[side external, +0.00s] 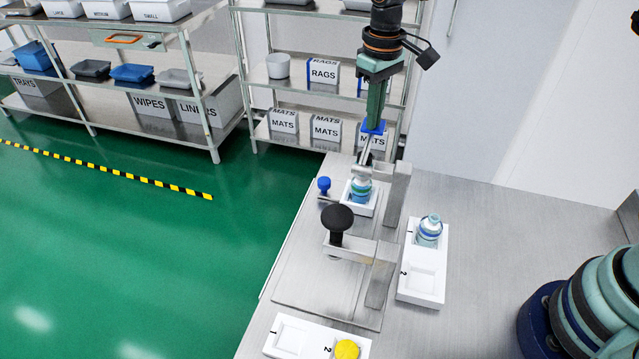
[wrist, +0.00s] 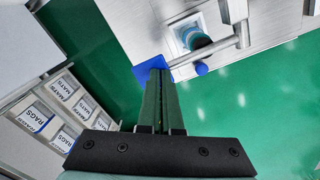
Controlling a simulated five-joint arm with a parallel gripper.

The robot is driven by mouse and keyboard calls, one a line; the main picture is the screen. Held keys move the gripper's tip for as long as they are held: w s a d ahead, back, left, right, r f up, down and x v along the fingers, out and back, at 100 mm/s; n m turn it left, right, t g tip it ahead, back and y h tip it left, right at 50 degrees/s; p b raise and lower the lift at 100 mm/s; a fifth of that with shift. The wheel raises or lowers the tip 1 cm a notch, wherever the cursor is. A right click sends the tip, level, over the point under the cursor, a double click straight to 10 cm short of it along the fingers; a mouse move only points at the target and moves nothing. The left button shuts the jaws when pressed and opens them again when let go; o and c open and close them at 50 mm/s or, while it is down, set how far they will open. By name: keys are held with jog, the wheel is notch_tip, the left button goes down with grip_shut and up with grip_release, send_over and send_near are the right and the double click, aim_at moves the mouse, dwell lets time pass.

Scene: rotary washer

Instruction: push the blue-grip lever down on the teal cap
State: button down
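The lever's blue grip (side external: 373,127) is at the tips of my gripper (side external: 374,118); it also shows in the wrist view (wrist: 146,68). The gripper's green fingers lie close together, pressed side by side, and seem to touch the grip or sit just above it. The lever's metal rod (side external: 366,150) slopes from the grip down toward the teal cap (side external: 361,183). The cap tops a bottle standing in a white holder; the wrist view shows it beside the rod (wrist: 197,38). The exact contact between rod and cap is hidden.
A blue knob (side external: 324,183) stands left of the holder. A black knob (side external: 336,217) and metal posts (side external: 396,195) stand nearby. A white tray (side external: 422,287) holds another capped bottle (side external: 429,231). A front tray (side external: 302,339) holds a yellow disc (side external: 346,349). Shelves stand behind.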

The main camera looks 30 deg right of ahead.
jog(key=shift+f, duration=0.85)
dwell(0.5)
jog(key=shift+r, duration=4.6)
jog(key=s+d+r+m+t, duration=0.1)
jog(key=s+d, duration=0.3)
jog(key=s, duration=0.4)
jog(key=s+d+r+m+t, duration=0.1)
jog(key=s+d+t, duration=0.3)
jog(key=s, duration=0.5)
jog(key=shift+s+d+r+m+t, duration=0.15)
jog(key=shift+d+r+m+t, duration=0.2)
jog(key=shift+d+m, duration=0.25)
